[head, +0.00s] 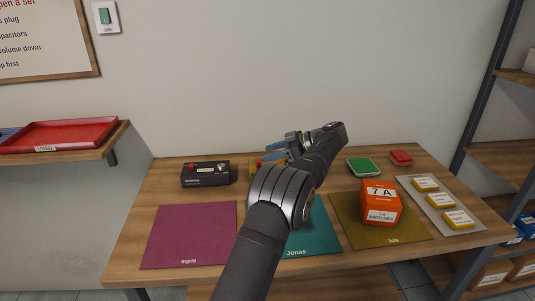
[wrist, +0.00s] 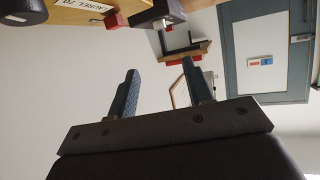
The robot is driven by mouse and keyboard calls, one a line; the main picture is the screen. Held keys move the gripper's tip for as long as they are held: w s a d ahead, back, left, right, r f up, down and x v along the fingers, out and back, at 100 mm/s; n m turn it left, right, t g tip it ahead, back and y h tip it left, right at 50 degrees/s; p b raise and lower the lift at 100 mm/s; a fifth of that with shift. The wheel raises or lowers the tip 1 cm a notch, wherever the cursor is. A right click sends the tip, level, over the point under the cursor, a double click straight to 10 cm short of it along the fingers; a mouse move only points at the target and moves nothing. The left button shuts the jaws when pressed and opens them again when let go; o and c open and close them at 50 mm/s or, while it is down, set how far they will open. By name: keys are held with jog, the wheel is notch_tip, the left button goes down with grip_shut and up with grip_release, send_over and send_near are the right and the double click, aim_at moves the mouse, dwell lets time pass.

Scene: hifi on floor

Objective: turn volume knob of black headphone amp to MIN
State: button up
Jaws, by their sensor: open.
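A black box-shaped device (head: 205,175), which looks like the headphone amp, sits at the back left of the table with a red part on its top left. The position of its volume knob is too small to read. My gripper (head: 279,147) is above the table to the right of it, apart from it. In the wrist view my gripper (wrist: 160,66) has its two fingers apart with nothing between them. A dark block (wrist: 168,12) shows at that view's top edge, partly cut off; I cannot tell whether it is the amp.
A yellow device (head: 254,164) is partly hidden behind my gripper; a yellow body (wrist: 75,12) labelled AUREL 70 shows in the wrist view. Purple mat (head: 190,235), teal mat (head: 318,238) and olive mat (head: 350,232) lie in front. An orange box (head: 380,203) stands on the olive mat.

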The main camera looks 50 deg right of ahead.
jog(key=w+a+r+m+t+h, duration=0.1)
jog(key=w+m+h, duration=0.55)
jog(key=w, duration=0.75)
jog(key=w+a+r+m+h, duration=0.2)
jog(key=w+m+h, duration=0.45)
jog(key=w, duration=0.85)
jog(key=m+g+h, duration=0.7)
jog(key=m+g, duration=0.6)
jog(key=g, duration=0.2)
send_near(220, 166)
jog(key=x, duration=0.8)
jog(key=shift+w+d, duration=0.15)
jog(key=shift+d, duration=0.1)
jog(key=c, duration=1)
